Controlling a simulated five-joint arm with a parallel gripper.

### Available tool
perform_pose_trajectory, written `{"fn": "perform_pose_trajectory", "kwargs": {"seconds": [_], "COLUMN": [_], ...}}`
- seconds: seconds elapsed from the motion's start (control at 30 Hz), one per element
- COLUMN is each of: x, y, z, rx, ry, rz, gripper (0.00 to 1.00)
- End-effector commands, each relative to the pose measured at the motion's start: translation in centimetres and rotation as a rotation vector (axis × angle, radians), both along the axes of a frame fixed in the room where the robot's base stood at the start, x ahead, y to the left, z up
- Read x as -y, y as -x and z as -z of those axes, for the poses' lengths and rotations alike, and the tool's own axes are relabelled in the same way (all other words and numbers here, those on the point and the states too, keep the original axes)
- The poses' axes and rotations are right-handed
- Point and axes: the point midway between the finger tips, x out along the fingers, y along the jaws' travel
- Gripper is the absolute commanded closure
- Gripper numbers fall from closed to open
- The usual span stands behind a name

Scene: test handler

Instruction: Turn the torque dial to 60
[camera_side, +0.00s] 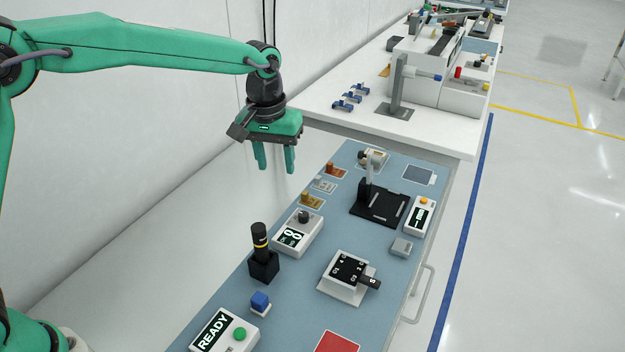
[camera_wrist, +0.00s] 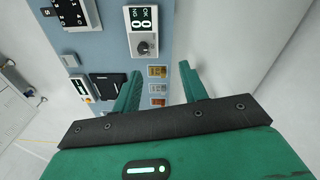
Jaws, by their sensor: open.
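My gripper (camera_side: 275,171) is open and empty, fingers pointing down, well above and behind the box in the side view.
A black upright post (camera_side: 260,244) stands near the box. A numbered block (camera_side: 346,275), a black fixture (camera_side: 379,208) and a READY box (camera_side: 221,336) share the blue bench. Small coloured parts (camera_side: 323,185) lie beyond the box. The air around my gripper is clear.

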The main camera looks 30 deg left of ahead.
Motion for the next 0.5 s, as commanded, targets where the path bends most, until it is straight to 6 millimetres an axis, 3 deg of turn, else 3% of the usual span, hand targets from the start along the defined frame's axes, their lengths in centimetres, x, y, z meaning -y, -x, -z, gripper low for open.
{"fn": "perform_pose_trajectory", "kwargs": {"seconds": [0.23,0.5], "x": [3.1,4.3], "y": [-2.2,-2.9], "z": [4.4,6.2], "rx": [-0.056,-0.074], "ry": [-0.015,-0.022], "rz": [-0.027,-0.041], "gripper": [0.57,0.57]}}
